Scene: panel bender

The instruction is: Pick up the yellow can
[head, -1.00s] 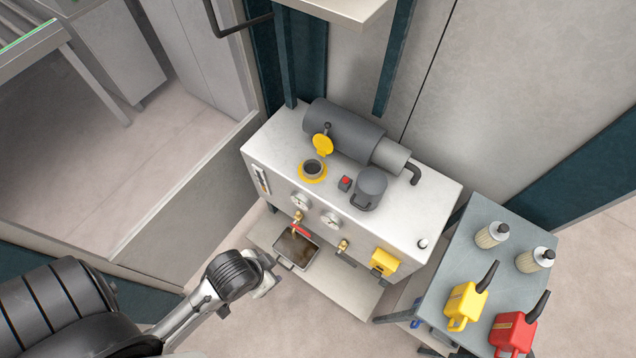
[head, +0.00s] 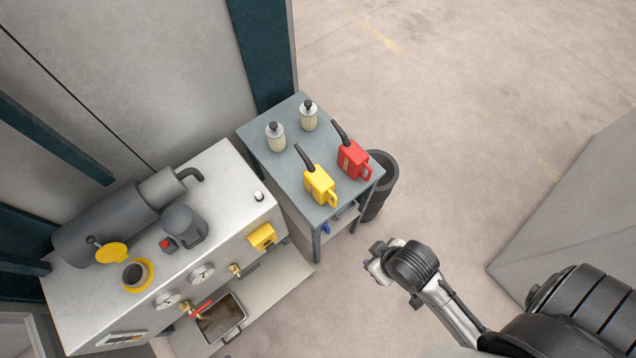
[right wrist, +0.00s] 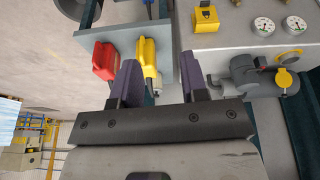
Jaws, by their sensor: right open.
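The yellow can (head: 320,186), with a dark spout, stands upright on the small grey-blue table (head: 268,165), near its front edge. The red can (head: 353,160) stands beside it on the right. My right gripper (head: 373,262) is below and to the right of the yellow can, apart from it. In the right wrist view, the open fingers of my right gripper (right wrist: 160,75) point towards the table. The yellow can (right wrist: 148,58) appears beyond the gap between them, nearer the left finger. Nothing is between the fingers. My left gripper is out of view.
Two pale filter-like canisters (head: 276,137) stand at the back of the table. A grey machine (head: 235,192) with gauges, taps and a drip tray (head: 222,318) adjoins it on the left. A dark bin (head: 378,175) stands right of the table. Open floor lies right of the bin.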

